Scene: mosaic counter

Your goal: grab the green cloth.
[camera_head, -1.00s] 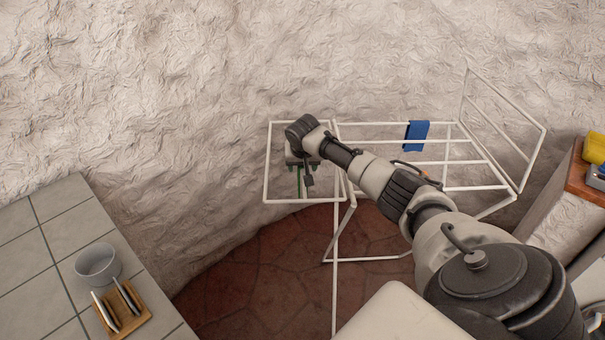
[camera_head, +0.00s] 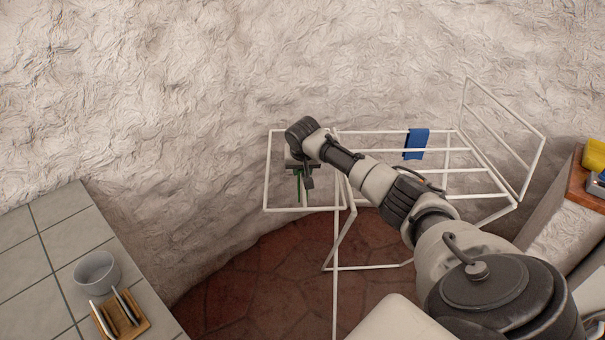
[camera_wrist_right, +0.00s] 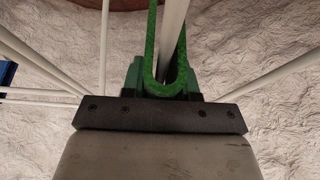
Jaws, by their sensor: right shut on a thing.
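The green cloth (camera_wrist_right: 151,60) hangs folded over a white bar of the drying rack (camera_head: 388,131). In the right wrist view its fold lies between the fingers of my right gripper (camera_wrist_right: 165,82), which is shut on it. In the head view the right gripper (camera_head: 303,182) is at the rack's left wing, and only a thin strip of green shows there, the rest being hidden by my wrist. My left gripper is in neither view.
A blue cloth (camera_head: 416,144) hangs on the rack's back bar. A tiled counter (camera_head: 40,235) at the left holds a bowl (camera_head: 97,272) and a wooden holder with plates (camera_head: 121,315). A yellow object (camera_head: 594,155) stands at the right. A rough wall rises behind the rack.

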